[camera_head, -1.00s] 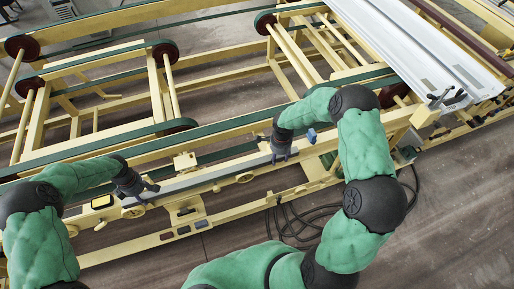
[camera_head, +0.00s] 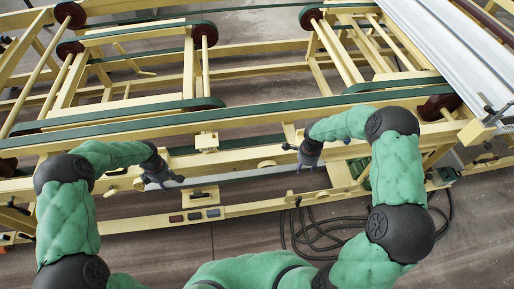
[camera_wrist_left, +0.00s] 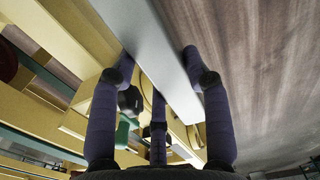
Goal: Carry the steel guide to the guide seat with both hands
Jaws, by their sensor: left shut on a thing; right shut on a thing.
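The steel guide (camera_head: 240,175) is a long, thin grey bar along the near side of the cream machine frame. In the left wrist view the guide (camera_wrist_left: 160,60) runs between the dark fingers. My left gripper (camera_head: 171,184) is shut on its left part. My right gripper (camera_head: 299,164) is shut on its right part, though the fingers hide the contact. I cannot pick out the guide seat for sure among the frame's blocks and rails.
The cream frame (camera_head: 130,222) with green belts (camera_head: 110,111) and dark red rollers (camera_head: 205,35) fills the far side. White panels (camera_head: 450,50) lie at upper right. Black cables (camera_head: 318,236) lie on the floor by my right arm. The floor at lower right is bare.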

